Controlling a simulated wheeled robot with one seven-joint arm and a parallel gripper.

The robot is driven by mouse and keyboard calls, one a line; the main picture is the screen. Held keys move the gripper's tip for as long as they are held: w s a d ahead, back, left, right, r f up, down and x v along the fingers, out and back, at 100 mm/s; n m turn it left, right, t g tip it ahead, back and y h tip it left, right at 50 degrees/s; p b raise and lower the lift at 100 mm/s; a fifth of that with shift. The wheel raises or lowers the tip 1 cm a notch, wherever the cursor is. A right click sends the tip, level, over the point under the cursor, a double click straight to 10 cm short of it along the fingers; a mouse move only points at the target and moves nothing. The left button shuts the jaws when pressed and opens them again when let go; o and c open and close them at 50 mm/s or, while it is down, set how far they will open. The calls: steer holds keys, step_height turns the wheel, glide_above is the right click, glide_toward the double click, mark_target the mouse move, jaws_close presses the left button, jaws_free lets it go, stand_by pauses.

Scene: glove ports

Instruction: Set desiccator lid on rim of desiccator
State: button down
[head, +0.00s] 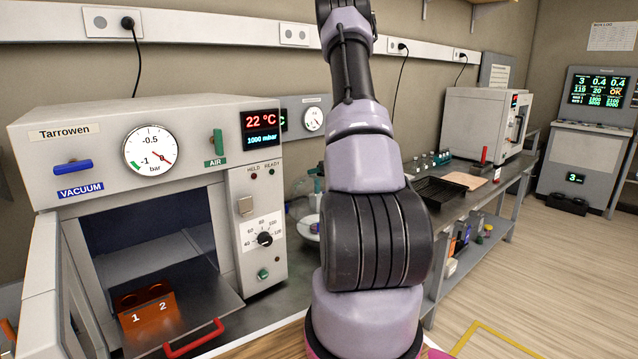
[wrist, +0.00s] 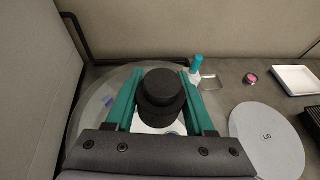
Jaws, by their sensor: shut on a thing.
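In the wrist view, my gripper (wrist: 162,78) has its two green fingers on either side of the black knob (wrist: 161,88) of the desiccator lid and is shut on it. Clear round glass (wrist: 92,104) spreads around and below the knob. The lid's edge and the desiccator's rim are hard to tell apart there, so I cannot tell whether they touch. In the head view, part of the glass desiccator (head: 306,228) shows on the bench, left of my arm, which hides the rest and my gripper.
A teal-capped bottle (wrist: 196,70), a small pink-topped pot (wrist: 251,78) and a white tray (wrist: 296,77) stand nearby. The vacuum oven (head: 150,160) stands at left with its door open.

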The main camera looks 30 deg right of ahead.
steer(key=shift+f, duration=1.75)
steer(key=shift+f, duration=0.15)
steer(key=shift+f, duration=0.35)
steer(key=shift+f, duration=0.1)
steer(key=shift+c, duration=1.3)
jaws_free()
